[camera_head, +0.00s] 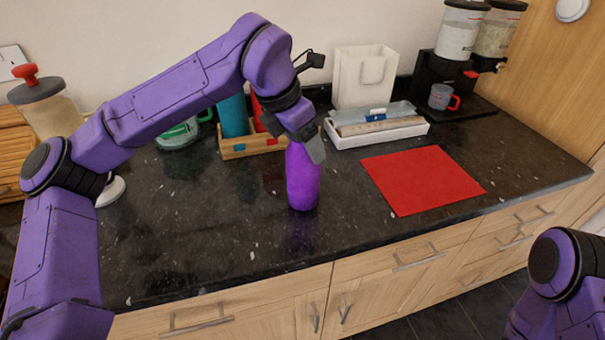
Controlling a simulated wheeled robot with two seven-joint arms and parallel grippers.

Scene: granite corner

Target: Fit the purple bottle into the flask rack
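The purple bottle (303,182) is upright near the middle of the dark counter. My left gripper (308,148) is over its top, with a grey finger against the upper front of the bottle. The bottle's neck is hidden behind the gripper, so I cannot tell whether the fingers are closed on it. The flask rack (238,151) is a low wooden holder behind and left of the bottle. A blue bottle (233,116) stands in its left part and a red bottle (258,114) beside it, partly hidden by my arm. My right gripper is out of view; only part of my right arm shows.
A red mat (422,180) lies to the right. A dispenser (458,75) and a mug (440,97) stand back right. A lidded jar (47,105) is at left. The front-left counter is clear.

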